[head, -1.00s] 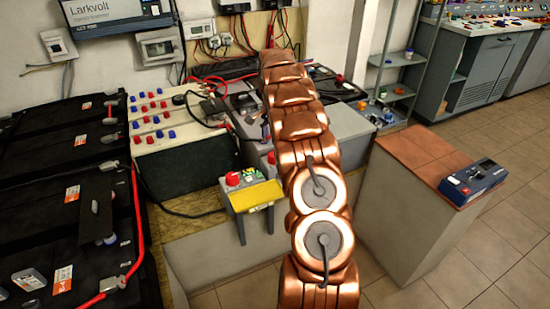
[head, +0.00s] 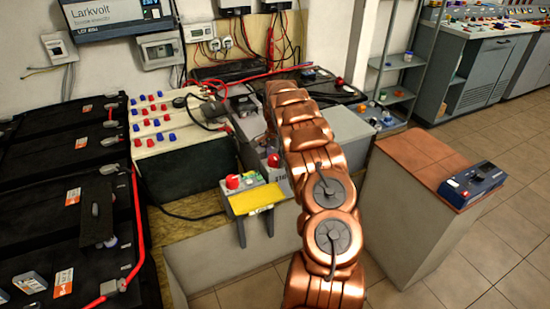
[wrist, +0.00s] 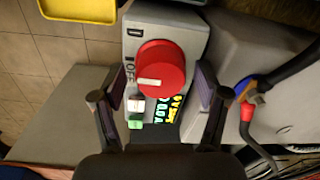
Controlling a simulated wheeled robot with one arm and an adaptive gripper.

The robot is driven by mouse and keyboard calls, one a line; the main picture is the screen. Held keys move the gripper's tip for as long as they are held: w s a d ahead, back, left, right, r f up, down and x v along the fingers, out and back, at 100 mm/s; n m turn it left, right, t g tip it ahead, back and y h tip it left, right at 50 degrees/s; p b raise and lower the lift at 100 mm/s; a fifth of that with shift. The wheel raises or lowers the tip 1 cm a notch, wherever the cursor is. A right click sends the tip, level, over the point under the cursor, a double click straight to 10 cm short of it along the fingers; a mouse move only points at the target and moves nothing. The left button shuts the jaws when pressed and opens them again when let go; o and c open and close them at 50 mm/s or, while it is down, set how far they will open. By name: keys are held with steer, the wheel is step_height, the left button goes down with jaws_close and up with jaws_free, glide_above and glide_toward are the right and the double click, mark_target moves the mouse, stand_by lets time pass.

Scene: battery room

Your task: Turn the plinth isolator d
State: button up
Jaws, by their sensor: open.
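In the wrist view a large round red knob (wrist: 161,68) with a pale pointer mark sits on a grey box (wrist: 181,21). The box bears a letter "D" and the word "OFF" beside the knob. My gripper (wrist: 160,76) is open, with one finger on each side of the knob; I cannot tell whether they touch it. A white button (wrist: 137,105) and a green button (wrist: 135,122) lie below the knob, near lit coloured characters. In the head view two red knobs (head: 232,181) (head: 273,160) show beside my arm, which hides my gripper.
A yellow piece (head: 256,198) projects in front of the isolators; a yellow edge also shows in the wrist view (wrist: 80,10). Black and red cables (wrist: 262,105) run close on the right. Batteries (head: 60,200) stand left, a plinth with a blue device (head: 472,184) right.

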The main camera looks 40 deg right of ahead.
steer(key=shift+c, duration=0.4)
steer(key=c, duration=1.1)
